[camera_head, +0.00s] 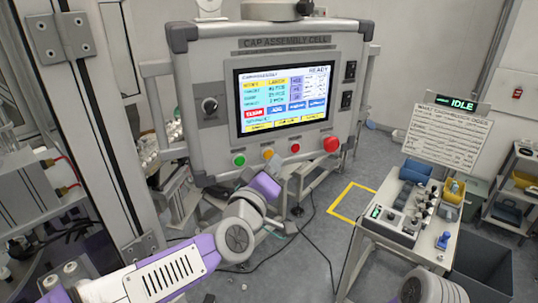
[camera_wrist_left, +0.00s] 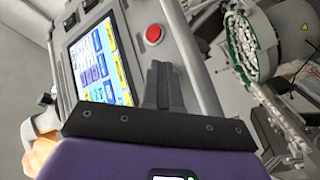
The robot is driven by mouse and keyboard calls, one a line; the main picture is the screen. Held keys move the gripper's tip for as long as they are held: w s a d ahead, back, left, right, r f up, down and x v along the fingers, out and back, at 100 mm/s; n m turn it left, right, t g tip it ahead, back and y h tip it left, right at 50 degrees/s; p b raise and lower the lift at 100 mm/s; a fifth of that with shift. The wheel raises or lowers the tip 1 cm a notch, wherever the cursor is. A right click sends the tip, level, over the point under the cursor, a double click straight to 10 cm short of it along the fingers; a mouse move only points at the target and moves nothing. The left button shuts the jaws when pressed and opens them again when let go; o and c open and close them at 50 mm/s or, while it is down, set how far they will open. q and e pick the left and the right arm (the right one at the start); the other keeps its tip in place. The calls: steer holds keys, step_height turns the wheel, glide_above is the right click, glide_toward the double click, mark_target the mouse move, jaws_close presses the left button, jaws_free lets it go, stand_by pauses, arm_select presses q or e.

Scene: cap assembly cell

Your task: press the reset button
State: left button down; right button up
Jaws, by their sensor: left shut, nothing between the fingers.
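The control panel (camera_head: 188,75) has a row of buttons under its screen (camera_head: 285,97): a green button (camera_head: 239,160), a yellow one (camera_head: 268,153), a small red one (camera_head: 295,148) and a large red one (camera_head: 331,144). No label reading reset is legible. My left gripper (camera_head: 273,169) is just below the yellow button, its tips hard to make out there. In the left wrist view its dark fingers (camera_wrist_left: 162,85) are shut and empty in front of the panel's lower part. A red button (camera_wrist_left: 154,34) shows beyond them. Contact with any button cannot be told.
A side table (camera_head: 430,252) with a small control box (camera_head: 392,226) and bins stands at the right. A sign reading IDLE (camera_head: 462,104) is above it. A machine frame (camera_head: 110,130) stands close at the left. A yellow floor marking (camera_head: 345,200) lies on open floor.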

arm_select(q)
steer(key=s+d, duration=0.1)
steer(key=s+p, duration=0.1)
steer(key=s, duration=0.1)
steer(key=s+d, duration=0.1)
steer(key=s, duration=0.1)
steer(key=shift+s+d+p, duration=0.15)
steer(key=shift+d+p, duration=0.2)
stand_by(0.5)
